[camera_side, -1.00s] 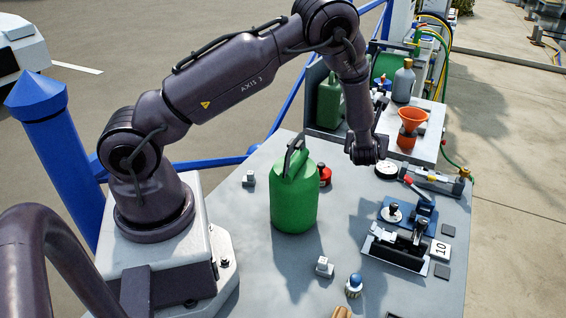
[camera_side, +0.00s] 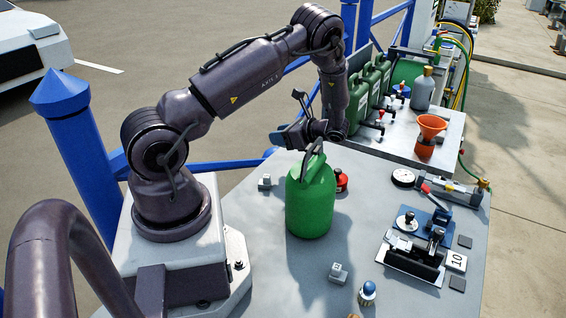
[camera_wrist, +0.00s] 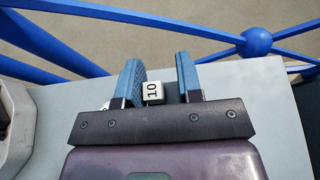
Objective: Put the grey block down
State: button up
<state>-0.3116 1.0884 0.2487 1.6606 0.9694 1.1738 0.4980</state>
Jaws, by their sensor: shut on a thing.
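My gripper (camera_side: 290,136) is at the far side of the table, behind the green can, with its blue fingers turned to the left in the side view. In the wrist view, my gripper (camera_wrist: 157,68) has a small pale grey block (camera_wrist: 153,93) marked 10 between its two blue fingers. The block sits close against the left finger; a gap seems to show on its right. In the side view I cannot make out the held block. The grey worktable (camera_side: 255,232) lies below.
A green can (camera_side: 310,208) with a handle stands close to my gripper. A red item (camera_side: 341,180) is behind it. Small grey blocks (camera_side: 265,183) and a blue-topped knob (camera_side: 367,292) stand on the table. A clamp fixture (camera_side: 415,255) is at the right. Blue railings (camera_wrist: 257,42) run beyond the edge.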

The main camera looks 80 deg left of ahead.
aim_at(281, 167)
notch_tip(281, 167, down, 8)
jog(key=shift+r, duration=0.25)
jog(key=shift+f, duration=0.1)
jog(key=o, duration=0.9)
